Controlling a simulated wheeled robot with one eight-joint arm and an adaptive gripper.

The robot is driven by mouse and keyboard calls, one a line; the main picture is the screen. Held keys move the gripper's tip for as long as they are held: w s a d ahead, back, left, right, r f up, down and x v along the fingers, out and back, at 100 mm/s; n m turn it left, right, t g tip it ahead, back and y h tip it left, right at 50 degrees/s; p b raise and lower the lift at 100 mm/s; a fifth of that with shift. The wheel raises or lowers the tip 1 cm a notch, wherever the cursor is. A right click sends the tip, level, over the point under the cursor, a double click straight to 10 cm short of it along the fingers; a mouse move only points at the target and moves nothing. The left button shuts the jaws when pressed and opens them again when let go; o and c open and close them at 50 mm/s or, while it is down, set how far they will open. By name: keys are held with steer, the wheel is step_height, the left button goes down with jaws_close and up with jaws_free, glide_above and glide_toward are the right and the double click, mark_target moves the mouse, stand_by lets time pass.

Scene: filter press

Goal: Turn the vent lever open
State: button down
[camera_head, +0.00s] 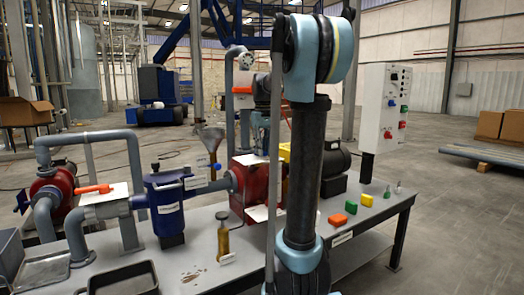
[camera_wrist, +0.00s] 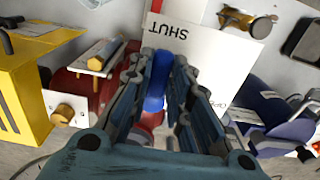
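The vent lever, a blue handle (camera_wrist: 158,82), shows in the wrist view beside a white card marked SHUT (camera_wrist: 205,45). My gripper (camera_wrist: 163,62) has one finger on each side of the lever, and the lever fills the gap near the fingertips. The gripper looks shut on it. Part of the lever is hidden by the fingers. In the head view my own arm hides the fingertips and the lever cannot be made out there.
A red housing (camera_wrist: 88,92) and yellow box (camera_wrist: 30,90) lie left of the fingers in the wrist view; a blue vessel (camera_wrist: 275,125) lies right. In the head view orange levers (camera_head: 93,189), an amber bottle (camera_head: 223,243) and coloured blocks (camera_head: 338,219) crowd the bench (camera_head: 190,265).

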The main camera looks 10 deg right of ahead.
steer(key=shift+a+m, duration=0.1)
steer(key=shift+m, duration=0.2)
steer(key=shift+w+a+m, duration=0.4)
steer(key=shift+a+m, duration=0.45)
steer(key=shift+m, duration=2)
steer(key=shift+w+a+m, duration=0.35)
steer(key=shift+a+m, duration=0.45)
steer(key=shift+m, duration=2.1)
steer(key=shift+w+a+m, duration=0.4)
steer(key=shift+a+m, duration=0.45)
steer(key=shift+m, duration=2)
steer(key=c, duration=1.5)
jaws_free()
steer(key=shift+w, duration=0.1)
step_height(320, 180, up, 12)
